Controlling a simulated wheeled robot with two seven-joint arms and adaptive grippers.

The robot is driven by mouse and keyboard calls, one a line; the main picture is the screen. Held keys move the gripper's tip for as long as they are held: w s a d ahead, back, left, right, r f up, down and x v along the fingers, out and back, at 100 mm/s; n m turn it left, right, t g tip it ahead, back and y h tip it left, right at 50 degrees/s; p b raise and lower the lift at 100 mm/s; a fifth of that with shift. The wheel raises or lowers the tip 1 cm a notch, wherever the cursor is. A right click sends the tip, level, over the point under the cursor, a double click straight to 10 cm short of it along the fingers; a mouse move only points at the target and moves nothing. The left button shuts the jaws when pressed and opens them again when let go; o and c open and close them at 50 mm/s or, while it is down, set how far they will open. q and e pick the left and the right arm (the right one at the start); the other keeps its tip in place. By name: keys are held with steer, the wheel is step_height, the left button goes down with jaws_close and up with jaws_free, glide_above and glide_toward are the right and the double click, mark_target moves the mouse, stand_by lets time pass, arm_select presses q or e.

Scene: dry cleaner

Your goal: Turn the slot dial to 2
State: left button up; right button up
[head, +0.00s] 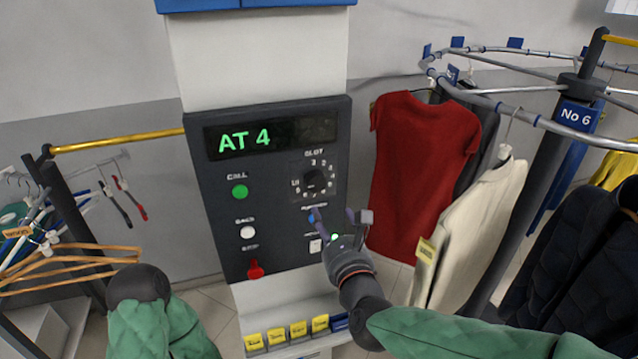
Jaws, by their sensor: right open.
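The slot dial (316,181) is a black round knob under the word SLOT on the dark control panel (218,205), with small numbers around it. Its pointer is too small to read. The display (270,137) above shows "AT 4" in green. My right gripper (333,217) is open and empty, just below the dial and in front of the panel's lower right part. It appears apart from the dial. It partly hides the small controls there. My left gripper is out of view; only part of my left arm shows at the lower left.
The panel also has a green button (240,191), a white button (248,232) and a red switch (255,269). A round rail (500,91) with a red garment (420,170) and a cream jacket (470,235) stands at right. Wooden hangers (75,258) hang at left.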

mark_target(317, 183)
steer(key=shift+m, duration=0.5)
steer(key=x, duration=0.3)
steer(key=r+x, duration=0.1)
steer(key=x, duration=0.3)
steer(key=r+x, duration=0.1)
steer(key=x, duration=0.2)
steer(key=shift+w+a+r, duration=0.15)
steer(key=shift+w, duration=0.05)
steer(key=shift+c, duration=0.3)
steer(key=c, duration=1)
